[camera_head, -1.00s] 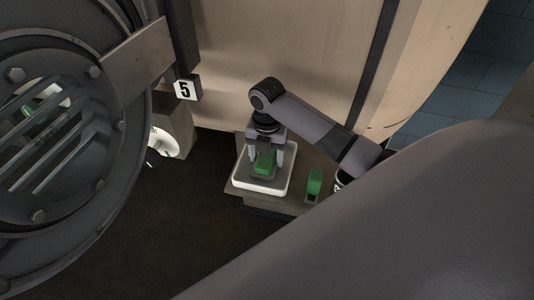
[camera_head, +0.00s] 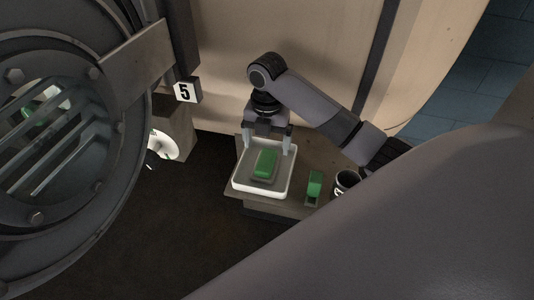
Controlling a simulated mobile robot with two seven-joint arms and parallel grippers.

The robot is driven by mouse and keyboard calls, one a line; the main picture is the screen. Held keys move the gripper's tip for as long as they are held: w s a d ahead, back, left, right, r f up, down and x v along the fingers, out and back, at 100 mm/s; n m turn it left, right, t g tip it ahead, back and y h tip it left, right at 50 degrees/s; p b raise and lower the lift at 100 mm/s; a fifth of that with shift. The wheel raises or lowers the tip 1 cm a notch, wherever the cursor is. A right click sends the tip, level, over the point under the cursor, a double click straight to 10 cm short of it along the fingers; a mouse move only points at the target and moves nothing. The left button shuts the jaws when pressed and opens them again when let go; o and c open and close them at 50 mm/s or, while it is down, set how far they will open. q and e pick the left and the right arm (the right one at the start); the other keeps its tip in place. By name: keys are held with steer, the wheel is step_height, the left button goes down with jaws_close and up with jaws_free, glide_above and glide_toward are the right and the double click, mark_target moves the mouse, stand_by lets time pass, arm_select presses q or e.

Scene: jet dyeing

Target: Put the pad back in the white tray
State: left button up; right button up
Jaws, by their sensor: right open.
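The green pad (camera_head: 265,163) lies inside the white tray (camera_head: 262,190), near its middle. The tray sits on a small brown stand. My right gripper (camera_head: 268,146) is open and empty above the back part of the tray, its two fingers apart on either side, behind the pad. The pad shows clear of the fingers. My left gripper is not in view.
A second green object (camera_head: 315,184) stands on the stand (camera_head: 290,207) right of the tray, with a dark cup (camera_head: 346,182) beside it. A large round grated metal door (camera_head: 60,150) fills the left.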

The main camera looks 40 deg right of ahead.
mark_target(267, 159)
step_height(267, 159, up, 6)
stand_by(0.8)
